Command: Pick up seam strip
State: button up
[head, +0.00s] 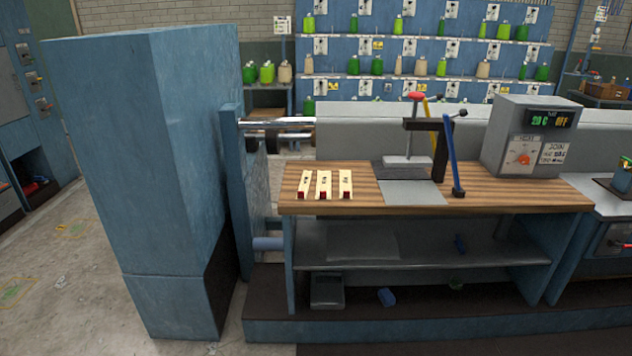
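Three cream strips lie side by side on the left part of a wooden bench top (520,194): a left one (305,183), a middle one (324,184) and a right one (345,183). Each has a dark red end toward the front and a small dark mark on its face. They look like the seam strips, but I cannot tell which one the task means. They lie flat with narrow gaps between them. My gripper is not in view.
A press with a red-knobbed lever (416,97) and a grey plate (412,192) stands right of the strips. A control box (528,137) stands at the bench's right. A tall blue cabinet (150,180) rises at left. Open floor (60,270) lies left of it.

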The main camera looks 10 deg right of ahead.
aim_at(305, 180)
jog(key=z, duration=0.1)
jog(key=i, duration=0.95)
jog(key=u, duration=0.05)
